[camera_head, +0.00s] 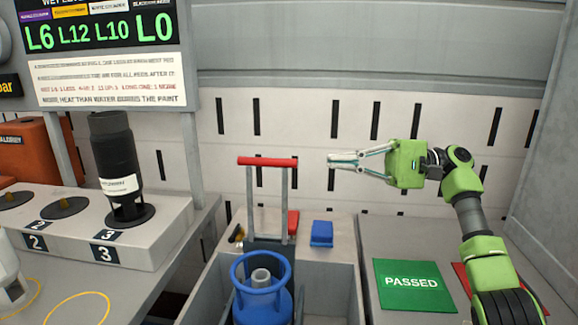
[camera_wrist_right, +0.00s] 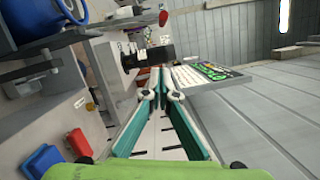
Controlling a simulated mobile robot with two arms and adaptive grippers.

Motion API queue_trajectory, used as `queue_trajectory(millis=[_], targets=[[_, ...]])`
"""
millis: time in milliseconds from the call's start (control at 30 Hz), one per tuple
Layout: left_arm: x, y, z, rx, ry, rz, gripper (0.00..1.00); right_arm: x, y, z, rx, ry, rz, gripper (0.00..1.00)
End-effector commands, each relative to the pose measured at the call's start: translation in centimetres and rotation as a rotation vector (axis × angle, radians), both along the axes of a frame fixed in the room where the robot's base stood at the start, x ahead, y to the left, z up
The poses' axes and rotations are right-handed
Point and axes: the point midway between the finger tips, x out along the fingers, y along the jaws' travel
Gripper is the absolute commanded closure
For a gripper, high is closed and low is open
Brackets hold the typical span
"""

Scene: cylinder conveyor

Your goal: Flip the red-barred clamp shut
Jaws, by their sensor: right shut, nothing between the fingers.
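The clamp is a grey two-legged frame with a red bar (camera_head: 267,161) across its top. It stands upright behind a blue gas cylinder (camera_head: 262,290) in a grey bay. My right gripper (camera_head: 331,161) is to the right of the red bar, at about its height in the picture and apart from it. Its fingers are shut and empty. The shut fingers also show in the right wrist view (camera_wrist_right: 157,80). The blue cylinder is partly in the upper left of the wrist view (camera_wrist_right: 25,25). My left gripper is not in view.
A red block (camera_head: 293,222) and a blue block (camera_head: 321,233) sit behind the bay. A green PASSED pad (camera_head: 411,287) lies on the right. A black cylinder (camera_head: 116,165) stands on the numbered bench (camera_head: 165,235), below a display sign (camera_head: 100,70).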

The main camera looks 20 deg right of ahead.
Motion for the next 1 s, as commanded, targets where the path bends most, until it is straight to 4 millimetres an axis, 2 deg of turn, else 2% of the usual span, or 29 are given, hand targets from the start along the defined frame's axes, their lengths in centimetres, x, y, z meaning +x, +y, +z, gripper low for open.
queue_trajectory(millis=[167, 267, 367, 733, 1000], targets=[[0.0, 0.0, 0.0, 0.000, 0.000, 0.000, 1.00, 0.0, 0.2, 0.0, -0.001, 0.000, 0.000, 1.00], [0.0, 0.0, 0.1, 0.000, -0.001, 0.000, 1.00, 0.1, 1.0, 0.0, -0.002, 0.000, 0.002, 1.00], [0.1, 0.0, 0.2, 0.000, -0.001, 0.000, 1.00, 0.3, 2.5, 0.0, -0.002, 0.000, 0.003, 1.00], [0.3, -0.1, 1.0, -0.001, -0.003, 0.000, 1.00, 1.6, 10.4, 0.7, 0.000, -0.001, 0.004, 1.00], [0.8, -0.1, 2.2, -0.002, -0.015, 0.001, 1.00, -1.1, 11.0, 1.4, -0.001, -0.001, -0.001, 1.00]])
